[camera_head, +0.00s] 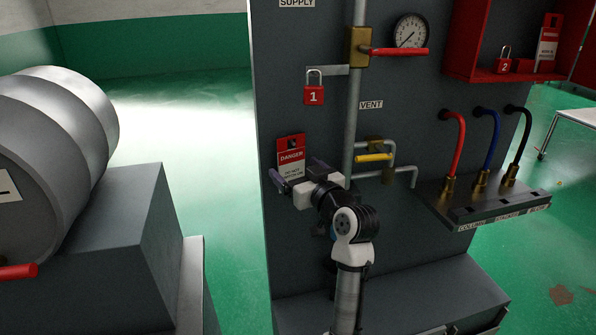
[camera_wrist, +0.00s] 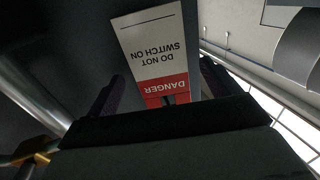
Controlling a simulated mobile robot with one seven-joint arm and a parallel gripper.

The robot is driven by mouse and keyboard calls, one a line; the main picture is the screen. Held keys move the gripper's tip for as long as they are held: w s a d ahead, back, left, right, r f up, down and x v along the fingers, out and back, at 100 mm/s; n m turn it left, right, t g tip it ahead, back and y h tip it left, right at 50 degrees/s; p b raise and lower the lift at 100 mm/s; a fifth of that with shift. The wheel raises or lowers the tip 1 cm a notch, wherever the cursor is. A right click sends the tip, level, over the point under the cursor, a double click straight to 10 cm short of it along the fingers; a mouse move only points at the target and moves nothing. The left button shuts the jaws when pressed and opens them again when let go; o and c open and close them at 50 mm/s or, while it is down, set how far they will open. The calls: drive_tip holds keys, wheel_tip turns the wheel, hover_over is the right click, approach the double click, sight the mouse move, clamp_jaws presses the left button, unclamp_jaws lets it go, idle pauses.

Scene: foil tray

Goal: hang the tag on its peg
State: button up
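The red and white DANGER tag (camera_head: 291,158) is upright against the dark panel, left of the vertical pipe. In the wrist view the tag (camera_wrist: 152,45) appears upside down, reading DO NOT SWITCH ON. A small dark stub shows at its red end, seemingly the peg (camera_wrist: 168,99); whether it passes through the tag's hole is not clear. My gripper (camera_head: 296,173) is in front of the tag's lower part, its dark fingers spread apart. In the wrist view the fingers stand to either side of the tag with nothing clamped between them.
A red padlock 1 (camera_head: 314,94) hangs above the tag. The pipe (camera_head: 353,110), yellow-handled valve (camera_head: 374,157) and gauge (camera_head: 410,31) lie to the right. A red box (camera_head: 487,74) holds padlock 2 and another tag. Open floor lies left of the panel.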

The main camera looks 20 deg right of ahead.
drive_tip(key=b+v, duration=0.4)
drive_tip(key=v, duration=1)
